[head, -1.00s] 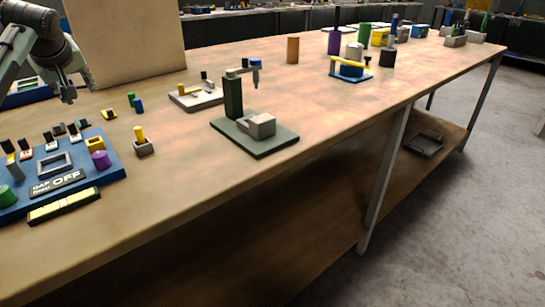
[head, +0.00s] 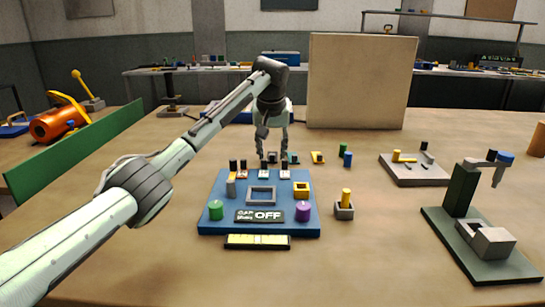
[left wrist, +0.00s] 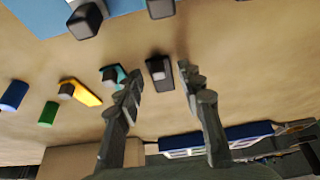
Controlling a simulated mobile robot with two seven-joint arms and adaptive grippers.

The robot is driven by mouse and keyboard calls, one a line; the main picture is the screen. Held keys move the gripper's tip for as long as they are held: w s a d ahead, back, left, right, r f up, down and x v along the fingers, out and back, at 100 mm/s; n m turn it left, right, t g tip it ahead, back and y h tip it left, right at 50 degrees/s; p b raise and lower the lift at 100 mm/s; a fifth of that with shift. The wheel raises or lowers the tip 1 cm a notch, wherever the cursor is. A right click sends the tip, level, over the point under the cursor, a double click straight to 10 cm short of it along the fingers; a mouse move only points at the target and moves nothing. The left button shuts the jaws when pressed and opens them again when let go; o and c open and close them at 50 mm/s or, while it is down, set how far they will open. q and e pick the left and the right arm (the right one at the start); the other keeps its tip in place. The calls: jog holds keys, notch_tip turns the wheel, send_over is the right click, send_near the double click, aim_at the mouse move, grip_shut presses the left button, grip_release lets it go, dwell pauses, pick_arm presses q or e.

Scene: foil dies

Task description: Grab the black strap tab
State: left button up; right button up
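The black strap tab (left wrist: 160,72) is a small dark strip with a grey block on it, lying on the table in the left wrist view. In the head view it (head: 272,157) is a small dark shape behind the blue board. My left gripper (head: 273,151) points down over it. The left wrist view shows the gripper (left wrist: 161,82) open, one finger on each side of the tab, with gaps to both. I cannot tell how far the fingertips are above the table. My right gripper is not in view.
A teal tab (left wrist: 115,76) lies close beside one finger, and a yellow tab (left wrist: 80,92) is farther out. The blue board (head: 228,190) with dark-topped posts (head: 257,164) stands in front. Green (head: 343,149) and blue (head: 348,159) cylinders stand to the right. A tan panel (head: 360,80) stands behind.

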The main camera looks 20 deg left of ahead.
pick_arm(q)
jog(key=shift+f, duration=0.1)
jog(key=shift+c, duration=0.3)
grip_shut()
